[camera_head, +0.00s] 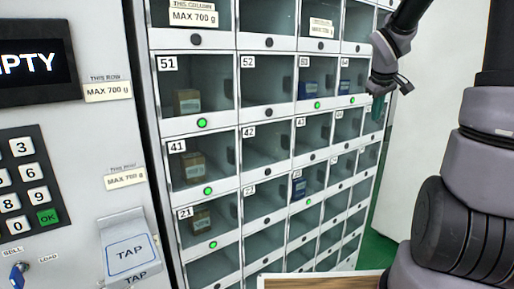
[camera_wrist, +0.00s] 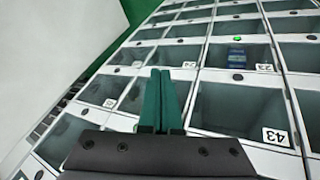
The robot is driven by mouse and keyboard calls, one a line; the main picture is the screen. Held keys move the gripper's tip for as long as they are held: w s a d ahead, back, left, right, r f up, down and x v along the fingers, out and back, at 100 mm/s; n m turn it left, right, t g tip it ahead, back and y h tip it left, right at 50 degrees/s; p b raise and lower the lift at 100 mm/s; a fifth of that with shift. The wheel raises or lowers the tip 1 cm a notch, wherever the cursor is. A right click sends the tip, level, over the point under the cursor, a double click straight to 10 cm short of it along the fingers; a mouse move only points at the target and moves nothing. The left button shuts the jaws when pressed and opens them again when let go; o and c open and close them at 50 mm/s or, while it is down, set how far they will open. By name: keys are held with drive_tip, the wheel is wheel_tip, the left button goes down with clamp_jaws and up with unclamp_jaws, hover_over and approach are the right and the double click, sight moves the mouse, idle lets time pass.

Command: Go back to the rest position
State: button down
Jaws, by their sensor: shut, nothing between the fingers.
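My gripper (camera_head: 377,108) hangs at the upper right of the head view, in front of the right-hand columns of the locker wall. In the wrist view its two green fingers (camera_wrist: 163,98) lie side by side, shut and empty. They point along the locker fronts, near compartments 43 and 23. I cannot tell how far the fingertips are from the doors.
The vending wall (camera_head: 238,133) has numbered compartments, several holding small boxes, such as a brown one (camera_head: 187,101) and a blue one (camera_head: 299,187). A control panel with keypad (camera_head: 28,180) and TAP reader (camera_head: 127,254) stands left.

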drive_tip(key=s+a+r+m+y, duration=0.1)
drive_tip(key=s+a+r+m, duration=0.1)
drive_tip(key=s+a, duration=0.2)
drive_tip(key=s+a+r+m+t+y, duration=0.1)
drive_tip(key=s+a+r+m+y, duration=0.1)
drive_tip(key=s, duration=0.9)
drive_tip(key=s+a+r+m+t+y, duration=0.1)
drive_tip(key=s+a+r+m, duration=0.2)
drive_tip(key=s+a, duration=0.4)
drive_tip(key=shift+v, duration=1)
drive_tip(key=shift+s+a, duration=0.1)
